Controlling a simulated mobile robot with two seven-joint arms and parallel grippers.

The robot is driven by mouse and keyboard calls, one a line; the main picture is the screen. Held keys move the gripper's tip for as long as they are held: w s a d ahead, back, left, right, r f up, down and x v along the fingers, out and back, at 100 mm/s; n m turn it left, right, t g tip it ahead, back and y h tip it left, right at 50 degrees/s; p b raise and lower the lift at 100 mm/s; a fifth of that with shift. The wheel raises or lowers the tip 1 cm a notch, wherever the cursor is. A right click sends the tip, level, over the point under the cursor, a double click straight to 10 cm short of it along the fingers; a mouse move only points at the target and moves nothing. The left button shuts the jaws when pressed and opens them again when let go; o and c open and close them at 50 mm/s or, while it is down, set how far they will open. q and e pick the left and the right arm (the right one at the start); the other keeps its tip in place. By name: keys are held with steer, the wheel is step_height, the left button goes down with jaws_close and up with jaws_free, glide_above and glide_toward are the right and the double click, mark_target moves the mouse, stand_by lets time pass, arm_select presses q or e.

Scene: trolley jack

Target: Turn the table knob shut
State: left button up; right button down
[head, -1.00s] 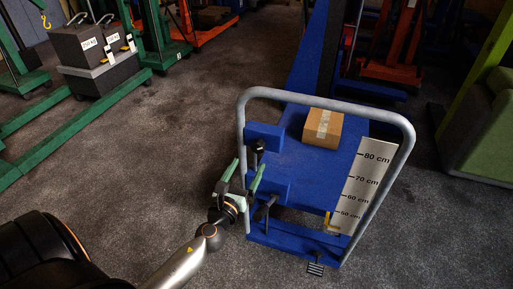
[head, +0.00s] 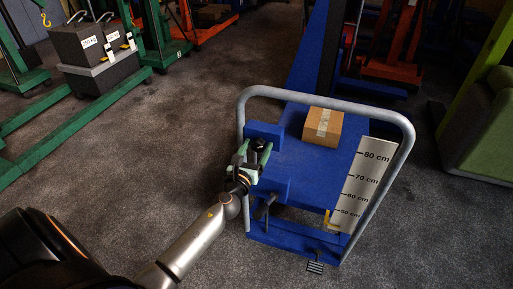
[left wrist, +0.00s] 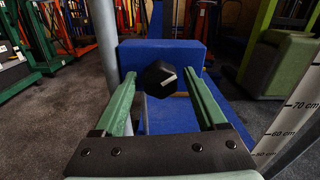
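The knob (left wrist: 159,78) is black with a white mark and sits on the front of a blue block (left wrist: 135,55) on the trolley table. In the left wrist view it lies between the tips of my left gripper (left wrist: 160,85), whose green fingers are spread with a gap on each side of it. In the head view my left gripper (head: 254,156) reaches the blue block (head: 264,130) at the table's left side, and the knob (head: 259,144) shows partly between the fingers. A second blue block with a black lever (head: 264,207) is just below. My right gripper is not in view.
A cardboard box (head: 323,125) stands on the blue table top (head: 318,155). A grey tube handle (head: 320,100) arches around the table, close to my left gripper. A height scale (head: 362,185) is at the right, and a foot pedal (head: 315,266) is at the floor.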

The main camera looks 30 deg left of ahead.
arm_select(q)
jaws_close()
stand_by(0.4)
steer(key=shift+n, duration=0.3)
steer(key=n+b, duration=0.1)
steer(key=n, duration=0.3)
steer(key=shift+f+n, duration=0.1)
steer(key=shift+n, duration=0.2)
steer(key=n+b, duration=0.1)
steer(key=n, duration=0.3)
steer(key=shift+n, duration=0.8)
steer(key=shift+a, duration=0.1)
